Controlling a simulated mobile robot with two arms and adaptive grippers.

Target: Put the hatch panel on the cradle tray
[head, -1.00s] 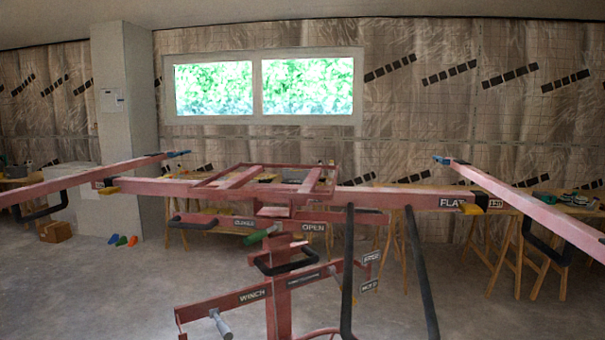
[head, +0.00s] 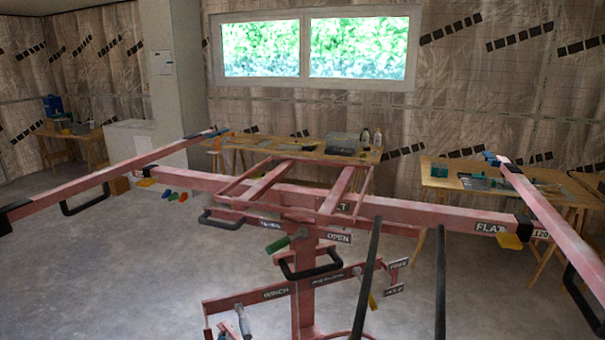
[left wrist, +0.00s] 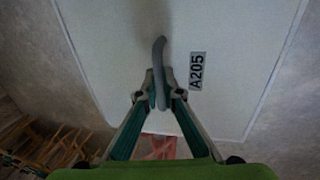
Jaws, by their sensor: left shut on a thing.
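The hatch panel (left wrist: 130,45) is a broad pale board labelled A205 in the left wrist view, filling most of that picture. My left gripper (left wrist: 160,100) is shut on its curved grey handle (left wrist: 159,58). In the head view neither the hatch panel nor either gripper shows. A red panel lift stands ahead with long crossbar arms, and a flat, open red frame (head: 268,188) on top, which looks like the cradle tray. That frame is empty. Its labels include OPEN, WINCH and FLAT.
Red side arms (head: 95,190) reach out at left and right (head: 555,218). Wooden tables with tools stand behind, at the far left (head: 75,135), middle and right (head: 505,183). The grey floor (head: 120,270) at front left is clear. Two dark bars rise at front right.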

